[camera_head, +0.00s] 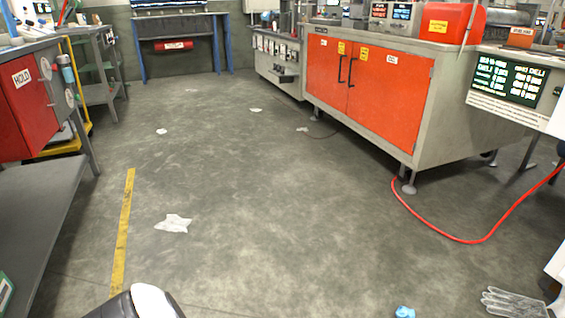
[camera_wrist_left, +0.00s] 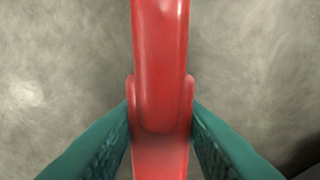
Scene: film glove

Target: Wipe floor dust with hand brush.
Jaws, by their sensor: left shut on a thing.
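In the left wrist view a red, rounded handle (camera_wrist_left: 160,70) runs down the middle of the picture. The teal fingers of my left gripper (camera_wrist_left: 161,125) press on it from both sides, so the gripper is shut on it. Any bristles are out of the picture. The grey, mottled floor (camera_wrist_left: 260,60) lies below the handle, with a pale smudge at the left. In the head view the concrete floor (camera_head: 260,200) shows pale, dusty streaks. My left gripper is not seen there; only a black and white part of my arm shows at the bottom. My right gripper is not in view.
A crumpled white scrap (camera_head: 174,223) lies beside a yellow floor line (camera_head: 123,230). A red hose (camera_head: 470,241), a clear glove (camera_head: 513,302) and a blue item (camera_head: 405,311) lie at right. An orange-doored cabinet (camera_head: 370,80) and a grey bench (camera_head: 45,200) flank open floor.

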